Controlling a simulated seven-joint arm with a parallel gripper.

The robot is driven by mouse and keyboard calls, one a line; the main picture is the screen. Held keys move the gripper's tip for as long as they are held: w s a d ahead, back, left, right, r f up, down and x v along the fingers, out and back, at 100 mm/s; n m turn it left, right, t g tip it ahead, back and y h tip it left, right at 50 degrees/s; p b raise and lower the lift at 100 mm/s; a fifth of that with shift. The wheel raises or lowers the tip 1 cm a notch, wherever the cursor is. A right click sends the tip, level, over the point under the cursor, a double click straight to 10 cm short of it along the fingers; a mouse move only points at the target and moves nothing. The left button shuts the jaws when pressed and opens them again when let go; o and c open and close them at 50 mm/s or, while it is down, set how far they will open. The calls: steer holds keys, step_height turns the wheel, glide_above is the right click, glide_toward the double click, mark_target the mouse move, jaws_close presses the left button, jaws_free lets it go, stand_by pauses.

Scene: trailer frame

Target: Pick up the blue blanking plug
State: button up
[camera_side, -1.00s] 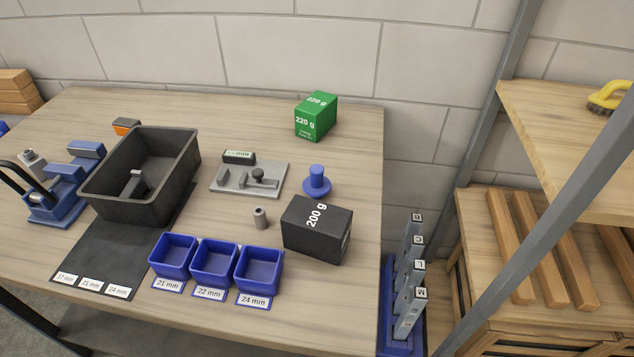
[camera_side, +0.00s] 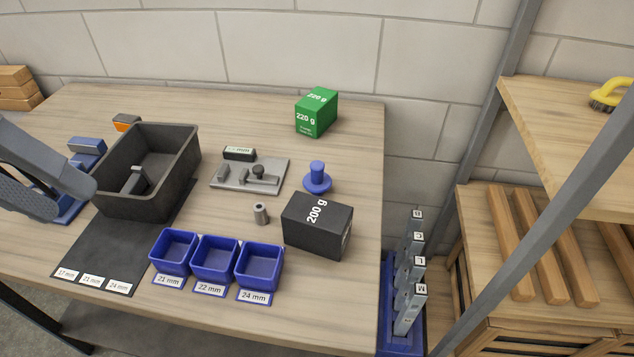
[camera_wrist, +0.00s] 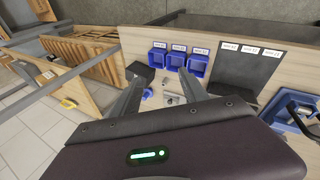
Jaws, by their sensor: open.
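The blue blanking plug (camera_side: 317,178) stands upright on the bench in the side view, a round flange with a narrower post on top. It is right of the grey fixture plate and behind the black 200 g block. My gripper (camera_wrist: 161,78) shows in the wrist view with its two fingers spread and nothing between them. It is above the bench and apart from the plug. A small blue patch beside the left finger in the wrist view may be the plug, but it is too small to tell.
The black 200 g block (camera_side: 317,226) and a grey metal cylinder (camera_side: 261,213) stand near the plug. The green 220 g block (camera_side: 316,113) is behind it. The fixture plate (camera_side: 228,179), a black bin (camera_side: 186,168) and blue trays (camera_side: 259,266) lie left and in front.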

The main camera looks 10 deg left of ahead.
steer(key=w+d+f+n+g+h, duration=0.15)
steer(key=w+d+n+h, duration=0.35)
steer(key=w+d, duration=0.55)
steer(key=n+t+h, duration=0.4)
steer(key=n, duration=1.1)
glide_above(331, 172)
steer(key=s+a, duration=0.6)
steer(key=s, duration=0.2)
steer(key=f, duration=2.1)
steer(key=shift+d+f, duration=0.2)
steer(key=shift+f, duration=0.15)
steer(key=shift+t+y, duration=0.3)
steer(key=shift+t, duration=0.05)
steer(key=x, duration=0.7)
steer(key=shift+s, duration=0.1)
jaws_close()
